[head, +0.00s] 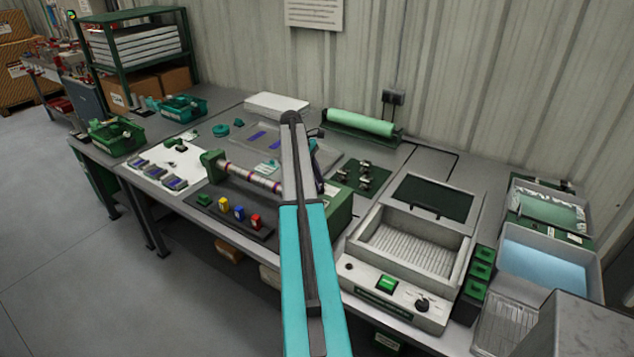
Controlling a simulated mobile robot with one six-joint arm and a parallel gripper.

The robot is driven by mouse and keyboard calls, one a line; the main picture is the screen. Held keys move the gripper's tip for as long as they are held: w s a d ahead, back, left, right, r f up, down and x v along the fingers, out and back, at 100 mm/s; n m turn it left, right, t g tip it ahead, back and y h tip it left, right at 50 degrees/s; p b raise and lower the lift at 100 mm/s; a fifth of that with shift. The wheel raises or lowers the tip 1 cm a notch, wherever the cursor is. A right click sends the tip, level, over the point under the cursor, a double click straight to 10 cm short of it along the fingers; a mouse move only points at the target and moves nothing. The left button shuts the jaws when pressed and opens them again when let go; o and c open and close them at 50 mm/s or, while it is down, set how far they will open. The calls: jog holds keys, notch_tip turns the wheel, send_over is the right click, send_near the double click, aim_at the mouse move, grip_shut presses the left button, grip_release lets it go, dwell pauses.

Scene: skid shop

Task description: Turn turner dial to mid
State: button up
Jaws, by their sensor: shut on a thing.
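The turner is a long machine with a green end block (213,163) on the left, a horizontal banded shaft (250,177), and a larger green housing (341,212) on the right. My teal and grey arm crosses in front of that housing and covers part of it. I cannot make out the turner dial; it may be behind my arm. My gripper is not visible, as the arm hides it. Only a dark part of my wrist shows just right of the arm's upper end, above the housing.
A grey machine (375,277) with a green switch and black knob (422,305) stands to the right. Colored blocks lie on a dark tray (233,227) before the shaft. A green roll (360,123) lies behind. Green bins (115,136) stand left. The floor at left is clear.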

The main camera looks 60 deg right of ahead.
jog(key=shift+w+m, duration=0.15)
jog(key=shift+m, duration=0.25)
jog(key=o, duration=1.1)
jog(key=shift+c, duration=0.2)
jog(key=shift+r, duration=0.15)
